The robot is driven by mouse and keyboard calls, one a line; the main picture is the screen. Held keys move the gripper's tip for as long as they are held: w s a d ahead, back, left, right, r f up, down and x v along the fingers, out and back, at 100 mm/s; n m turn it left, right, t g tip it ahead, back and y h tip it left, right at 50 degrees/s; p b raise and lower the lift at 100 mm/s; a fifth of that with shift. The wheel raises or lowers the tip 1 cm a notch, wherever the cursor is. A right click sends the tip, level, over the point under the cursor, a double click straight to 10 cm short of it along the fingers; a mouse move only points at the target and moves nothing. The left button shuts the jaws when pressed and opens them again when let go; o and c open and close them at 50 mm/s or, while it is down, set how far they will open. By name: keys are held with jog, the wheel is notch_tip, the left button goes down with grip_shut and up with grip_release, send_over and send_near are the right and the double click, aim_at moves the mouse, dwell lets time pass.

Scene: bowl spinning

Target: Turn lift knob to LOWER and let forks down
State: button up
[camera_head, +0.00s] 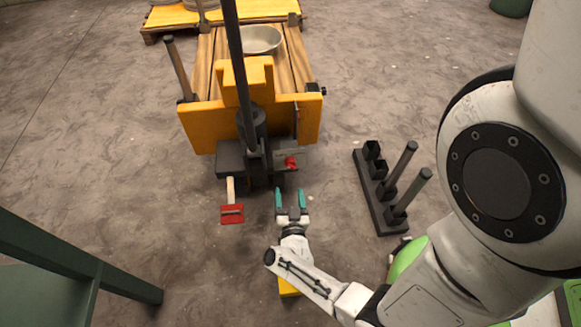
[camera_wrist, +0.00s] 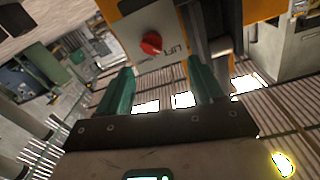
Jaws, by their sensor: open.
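The red lift knob (camera_head: 290,162) sits on a grey block at the front right of the yellow lift truck (camera_head: 200,125). In the wrist view the knob (camera_wrist: 151,43) shows on a grey panel with dark lettering beside it that seems to read LIFT. My gripper (camera_head: 290,193) is open and empty, just in front of and below the knob in the picture, apart from it. Its teal fingers (camera_wrist: 158,82) stand apart in the wrist view, with the knob beyond the gap between them. The forks are hidden under the wooden load.
A wooden pallet (camera_head: 291,60) with a metal bowl (camera_head: 262,39) lies behind the truck. A tall dark handle (camera_head: 238,70) rises at its front. A dark rack (camera_head: 380,195) with posts stands right. A green frame (camera_head: 75,255) is at lower left.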

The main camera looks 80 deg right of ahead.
aim_at(291, 168)
jog(key=shift+g, duration=0.3)
jog(key=b+x, duration=0.1)
jog(key=x, duration=0.6)
jog(key=s+b+x, duration=0.1)
jog(key=x, duration=0.2)
jog(key=shift+d+r+b, duration=0.2)
jog(key=shift+d+b, duration=0.1)
jog(key=shift+d, duration=0.2)
jog(key=shift+c, duration=0.4)
jog(key=c, duration=0.9)
